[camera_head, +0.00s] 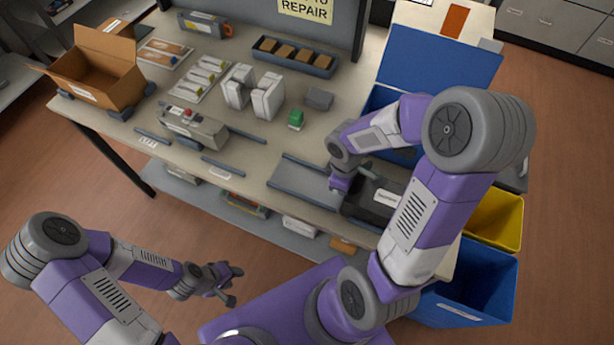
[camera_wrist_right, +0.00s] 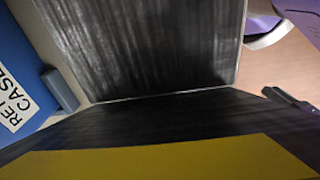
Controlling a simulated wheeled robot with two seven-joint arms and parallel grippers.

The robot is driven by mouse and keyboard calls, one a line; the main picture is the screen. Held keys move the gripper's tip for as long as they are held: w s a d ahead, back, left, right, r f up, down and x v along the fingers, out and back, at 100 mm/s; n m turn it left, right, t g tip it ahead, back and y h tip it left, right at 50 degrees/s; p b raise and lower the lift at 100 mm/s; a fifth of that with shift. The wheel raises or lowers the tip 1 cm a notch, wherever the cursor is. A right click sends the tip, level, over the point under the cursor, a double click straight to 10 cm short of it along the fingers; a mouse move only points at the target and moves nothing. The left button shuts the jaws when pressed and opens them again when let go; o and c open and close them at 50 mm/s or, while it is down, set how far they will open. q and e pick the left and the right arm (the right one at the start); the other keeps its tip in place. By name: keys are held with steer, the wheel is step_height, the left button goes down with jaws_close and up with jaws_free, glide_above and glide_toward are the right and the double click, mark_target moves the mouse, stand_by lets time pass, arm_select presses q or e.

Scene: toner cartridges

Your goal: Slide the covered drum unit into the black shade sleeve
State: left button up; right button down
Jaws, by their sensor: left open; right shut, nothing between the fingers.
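The black sleeve (camera_head: 372,200) with a white label lies at the bench's right front, partly hidden by my right arm. My right gripper (camera_head: 340,186) is shut and empty at the sleeve's left end; whether it touches is unclear. The right wrist view shows black surfaces (camera_wrist_right: 150,45) close up, with a yellow strip (camera_wrist_right: 160,160) below; I cannot tell which object they belong to. I cannot make out the covered drum unit for certain; it may be hidden. My left gripper (camera_head: 234,285) is open and empty, in front of the bench and away from the objects.
A grey tray (camera_head: 296,187) lies left of the sleeve. Blue (camera_head: 470,285) and yellow (camera_head: 500,218) bins stand at right.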

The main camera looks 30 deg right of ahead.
steer(key=shift+s, duration=0.1)
steer(key=shift+w+a, duration=0.3)
steer(key=shift+w, duration=0.1)
steer(key=shift+w+a, duration=0.85)
steer(key=shift+w, duration=0.25)
step_height(320, 180, up, 8)
steer(key=p, duration=0.7)
